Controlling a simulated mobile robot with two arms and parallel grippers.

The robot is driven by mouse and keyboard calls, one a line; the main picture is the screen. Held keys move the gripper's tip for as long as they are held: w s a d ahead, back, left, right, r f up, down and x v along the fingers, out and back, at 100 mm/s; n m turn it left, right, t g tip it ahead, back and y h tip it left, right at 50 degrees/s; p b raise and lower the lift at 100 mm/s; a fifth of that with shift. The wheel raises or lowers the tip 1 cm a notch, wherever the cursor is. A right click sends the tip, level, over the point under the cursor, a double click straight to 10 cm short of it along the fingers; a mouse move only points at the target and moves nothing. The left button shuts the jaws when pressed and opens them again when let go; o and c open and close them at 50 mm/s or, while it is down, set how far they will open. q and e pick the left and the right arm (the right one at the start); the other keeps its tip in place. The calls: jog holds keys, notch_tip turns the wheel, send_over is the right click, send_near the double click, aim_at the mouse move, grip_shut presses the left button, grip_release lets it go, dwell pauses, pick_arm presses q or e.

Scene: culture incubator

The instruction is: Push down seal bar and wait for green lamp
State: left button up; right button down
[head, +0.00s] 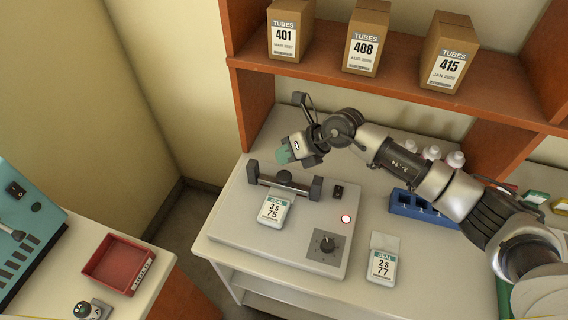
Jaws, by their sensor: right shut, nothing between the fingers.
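The grey sealer (225,222) stands on the white table. Its dark seal bar (284,182) runs between two end posts at the back. A pouch labelled SEAL 3s 75 (274,211) lies on the sealer in front of the bar, its top edge close to the bar. A round lamp (345,218) on the sealer glows pale with a red rim; it is not green. My right gripper (285,155) is shut and empty, above and behind the seal bar and apart from it. A teal-green patch shows at its tips. My left gripper is not in view.
A dial knob (327,242) and a dark switch (338,192) are on the sealer. A second pouch (383,266) lies to its right. A blue rack (408,207) stands under my right arm. A red tray (117,263) sits on the left bench. Boxes stand on the shelf (400,80) above.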

aim_at(286, 174)
jog(key=shift+r, duration=0.1)
notch_tip(286, 174, up, 5)
jog(key=p, duration=0.3)
dwell(0.4)
jog(key=shift+s, duration=0.1)
dwell(0.8)
